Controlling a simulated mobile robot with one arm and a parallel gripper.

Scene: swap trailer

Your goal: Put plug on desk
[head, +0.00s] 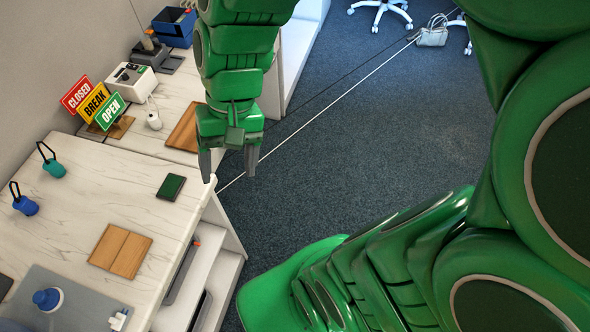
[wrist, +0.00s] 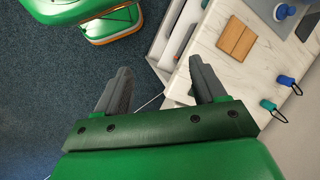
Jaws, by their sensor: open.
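My gripper (head: 229,166) is open, with nothing seen between its fingers. It hangs above the right edge of the white marble-topped desk (head: 120,195), beside the floor. In the wrist view its two dark fingers (wrist: 160,66) are spread apart, with the desk top (wrist: 215,52) at right. A pale grey object with a cord (head: 432,37) lies on the floor at the far right of the head view. It may be the plug, but I cannot tell for sure. It does not show in the wrist view.
Signs (head: 93,101) and a white device (head: 131,80) stand behind. Thin lines cross the carpet (head: 370,130), which is otherwise mostly clear.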

